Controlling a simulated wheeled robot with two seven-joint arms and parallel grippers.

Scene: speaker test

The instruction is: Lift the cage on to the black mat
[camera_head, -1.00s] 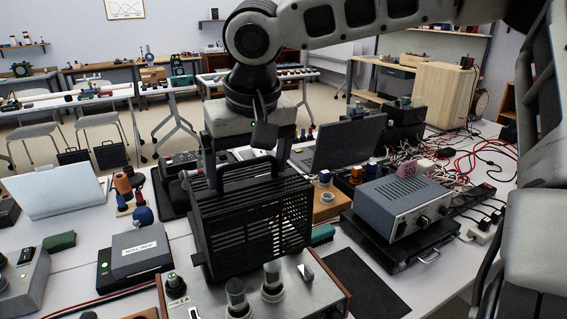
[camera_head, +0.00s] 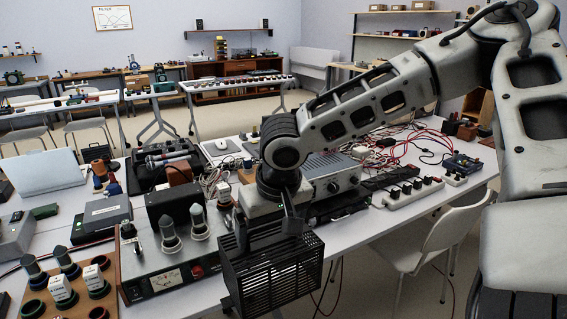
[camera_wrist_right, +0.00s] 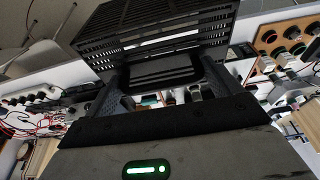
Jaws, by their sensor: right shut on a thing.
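The cage (camera_head: 272,275) is a black slatted metal box with a handle on top. My right gripper (camera_head: 266,226) is shut on its handle from above. The cage hangs slightly tilted at the table's front edge, right of a tube amplifier (camera_head: 160,283) with bare glass tubes. In the right wrist view, the cage (camera_wrist_right: 150,28) fills the top, with its handle between my gripper's fingers (camera_wrist_right: 155,85). I cannot make out the black mat now; the cage and my arm cover that part of the table. My left gripper is out of view.
A grey power unit (camera_head: 334,178) stands behind the cage, with a white power strip (camera_head: 408,193) to its right. A board of tube sockets (camera_head: 68,285) is at front left. A white chair (camera_head: 440,240) stands right of the cage, by the table.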

